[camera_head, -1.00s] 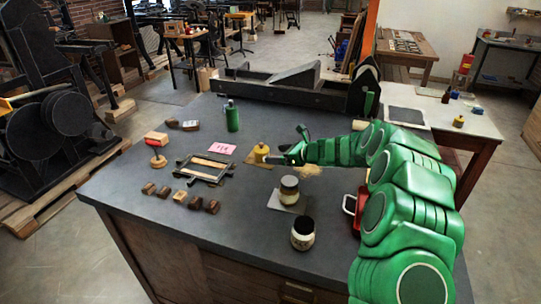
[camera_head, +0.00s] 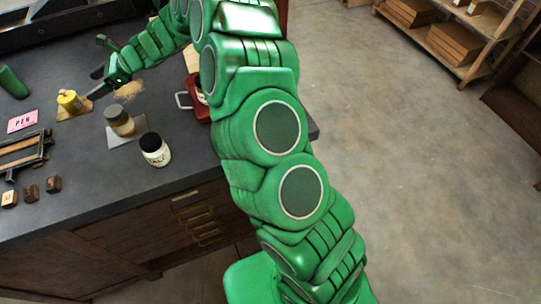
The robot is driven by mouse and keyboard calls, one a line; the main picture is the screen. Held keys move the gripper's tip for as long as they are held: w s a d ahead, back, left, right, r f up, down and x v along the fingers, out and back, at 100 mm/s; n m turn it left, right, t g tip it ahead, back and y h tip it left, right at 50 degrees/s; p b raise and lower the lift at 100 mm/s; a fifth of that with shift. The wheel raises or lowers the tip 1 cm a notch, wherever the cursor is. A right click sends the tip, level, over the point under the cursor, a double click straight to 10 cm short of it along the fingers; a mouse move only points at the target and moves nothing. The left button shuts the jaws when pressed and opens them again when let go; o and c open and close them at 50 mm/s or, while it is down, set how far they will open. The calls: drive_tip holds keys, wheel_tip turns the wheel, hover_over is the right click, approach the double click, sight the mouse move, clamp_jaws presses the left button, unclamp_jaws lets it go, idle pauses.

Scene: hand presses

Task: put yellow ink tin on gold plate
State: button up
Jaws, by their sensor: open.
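A small yellow tin (camera_head: 68,99) stands upright at the left of the head view. It appears to rest on a flat tan-gold plate (camera_head: 74,113) on the dark table; the tin hides part of the plate. My gripper (camera_head: 95,84) is just to the right of the tin, its jaws open and empty. One dark finger points left towards the tin. I cannot tell whether it touches the tin, but a small gap seems to show.
A grey-lidded jar (camera_head: 119,119) stands on a grey plate (camera_head: 127,138). A dark-lidded jar (camera_head: 154,149) is nearer. A red object (camera_head: 200,106) is beside my arm.

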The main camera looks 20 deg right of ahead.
drive_tip(key=s+d+r+n+g, duration=0.1)
drive_tip(key=s+r+n, duration=0.1)
drive_tip(key=s, duration=0.2)
drive_tip(key=s+d+r+n+g+h, duration=0.1)
drive_tip(key=s+r+n, duration=0.1)
drive_tip(key=s+r, duration=0.1)
drive_tip(key=s+d+r+n, duration=0.1)
drive_tip(key=s+r+n, duration=0.1)
drive_tip(key=s, duration=0.3)
drive_tip(key=shift+s+r+n+g, duration=0.15)
drive_tip(key=shift+s+r+g, duration=0.05)
drive_tip(key=shift+r, duration=0.2)
drive_tip(key=shift+s+r+n+g, duration=0.15)
drive_tip(key=shift+r+g, duration=0.05)
drive_tip(key=shift+r, duration=0.15)
drive_tip(key=s+d+n+h, duration=0.6)
drive_tip(key=s+d, duration=1)
drive_tip(key=s, duration=0.4)
drive_tip(key=s+d+r+n+g+h, duration=0.1)
drive_tip(key=s+d+n+h, duration=0.5)
drive_tip(key=s+d, duration=1.1)
drive_tip(key=s, duration=0.3)
drive_tip(key=shift+d+n, duration=0.15)
drive_tip(key=shift+n, duration=0.15)
